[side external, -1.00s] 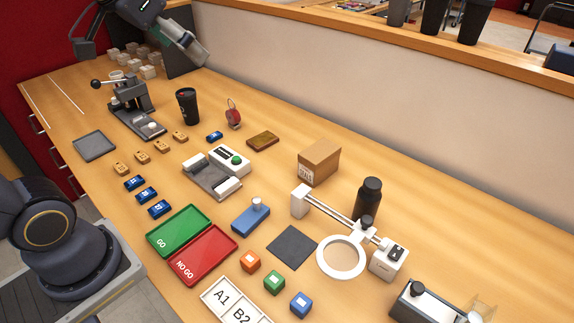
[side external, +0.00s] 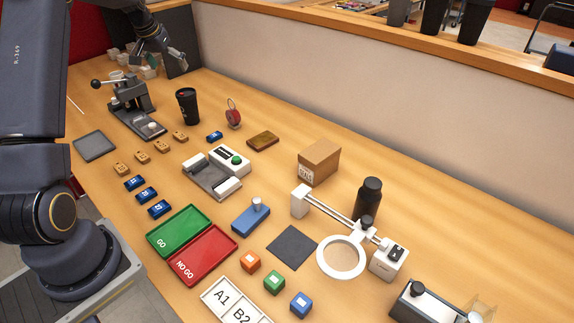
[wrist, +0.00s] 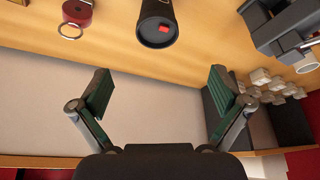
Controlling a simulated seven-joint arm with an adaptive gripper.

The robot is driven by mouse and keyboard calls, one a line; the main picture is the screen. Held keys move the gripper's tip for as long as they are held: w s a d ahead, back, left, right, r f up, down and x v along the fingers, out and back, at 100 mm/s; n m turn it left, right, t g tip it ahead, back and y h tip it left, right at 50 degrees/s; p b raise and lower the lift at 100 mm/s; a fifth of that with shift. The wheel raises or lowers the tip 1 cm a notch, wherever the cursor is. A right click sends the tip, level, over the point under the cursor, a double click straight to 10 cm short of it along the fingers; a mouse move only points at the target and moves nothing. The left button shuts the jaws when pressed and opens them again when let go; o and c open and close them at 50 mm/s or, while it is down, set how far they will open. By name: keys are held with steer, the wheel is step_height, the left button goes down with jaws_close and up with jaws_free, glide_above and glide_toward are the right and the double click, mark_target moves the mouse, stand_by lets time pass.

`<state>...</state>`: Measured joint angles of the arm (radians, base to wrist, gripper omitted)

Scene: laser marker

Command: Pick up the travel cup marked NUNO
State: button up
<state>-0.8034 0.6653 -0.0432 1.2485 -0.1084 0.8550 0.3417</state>
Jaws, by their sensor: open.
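A black travel cup (side external: 187,106) stands upright on the wooden bench, right of the small lever press. No name can be read on it. In the wrist view the dark cup (wrist: 157,24) is at the top middle, cut by the frame edge, with a small red mark on its lid. My gripper (wrist: 160,88) is open and empty, its fingers spread wide apart. In the side view my gripper (side external: 178,60) is up at the back left, beyond the cup and apart from it.
The lever press (side external: 132,108) stands left of the cup. A red round item with a ring (side external: 233,114) stands to its right. Small pale blocks (wrist: 275,88) and a dark panel (side external: 180,58) are at the back left. A low wall (side external: 330,90) runs along the back.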

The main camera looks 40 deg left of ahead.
mark_target(187, 94)
steer(key=x, duration=1.2)
steer(key=shift+w+d+f, duration=0.1)
steer(key=shift+w, duration=0.1)
steer(key=c, duration=0.8)
